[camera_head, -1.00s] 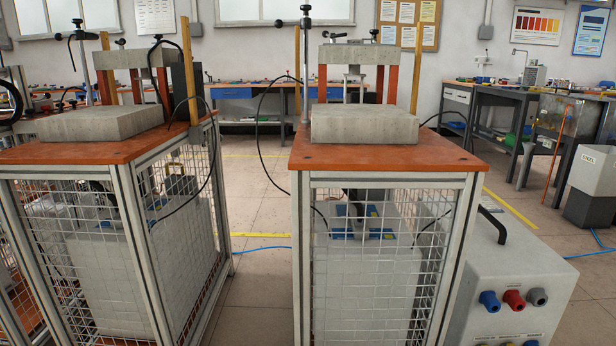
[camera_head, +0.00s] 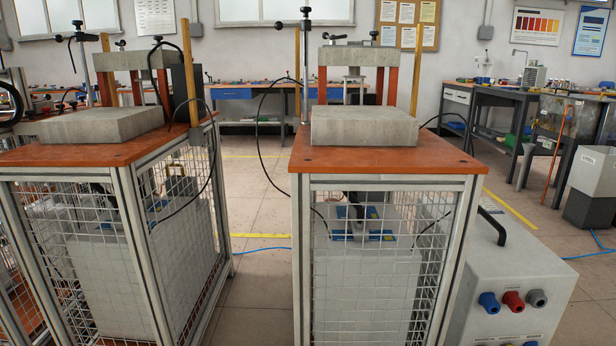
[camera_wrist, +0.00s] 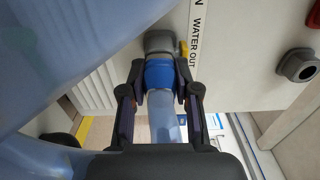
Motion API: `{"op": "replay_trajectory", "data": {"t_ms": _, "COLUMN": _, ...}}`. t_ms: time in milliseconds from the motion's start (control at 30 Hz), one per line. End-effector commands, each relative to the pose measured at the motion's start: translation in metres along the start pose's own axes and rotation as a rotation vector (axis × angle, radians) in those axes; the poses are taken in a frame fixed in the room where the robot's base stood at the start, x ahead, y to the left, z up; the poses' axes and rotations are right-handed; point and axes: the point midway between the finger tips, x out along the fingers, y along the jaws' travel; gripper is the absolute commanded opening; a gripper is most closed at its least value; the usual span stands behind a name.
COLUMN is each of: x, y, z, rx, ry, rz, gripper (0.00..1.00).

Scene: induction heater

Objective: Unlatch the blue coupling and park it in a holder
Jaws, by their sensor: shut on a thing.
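In the wrist view a blue coupling (camera_wrist: 159,75) sits between the two fingers of my gripper (camera_wrist: 161,86), which is shut on it. Its far end meets a grey round fitting (camera_wrist: 159,41) on a pale panel, beside the words "WATER OUT". A translucent pale-blue hose (camera_wrist: 165,124) runs from the coupling back toward my wrist. Whether the coupling is still latched cannot be told. My gripper is not in the head view. There, a blue fitting (camera_head: 489,302) shows on a white box, beside a red and a grey one. No holder can be made out for certain.
In the wrist view a dark grey socket (camera_wrist: 299,66) and part of a red one are at the right. Translucent blue hose fills the upper left. In the head view, orange-topped caged benches (camera_head: 385,160) stand ahead, with open floor (camera_head: 262,190) between them.

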Motion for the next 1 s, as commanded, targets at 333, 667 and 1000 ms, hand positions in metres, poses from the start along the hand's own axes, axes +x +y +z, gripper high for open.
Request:
{"op": "replay_trajectory", "data": {"t_ms": 333, "x": 0.0, "y": 0.0, "z": 0.0, "rx": 0.0, "ry": 0.0, "rz": 0.0, "gripper": 0.0}}
{"op": "replay_trajectory", "data": {"t_ms": 667, "x": -0.006, "y": -0.001, "z": -0.001, "rx": 0.0, "ry": 0.001, "rz": 0.0, "gripper": 0.0}}
{"op": "replay_trajectory", "data": {"t_ms": 1000, "x": -0.017, "y": -0.001, "z": -0.001, "rx": -0.001, "ry": 0.001, "rz": -0.001, "gripper": 0.0}}
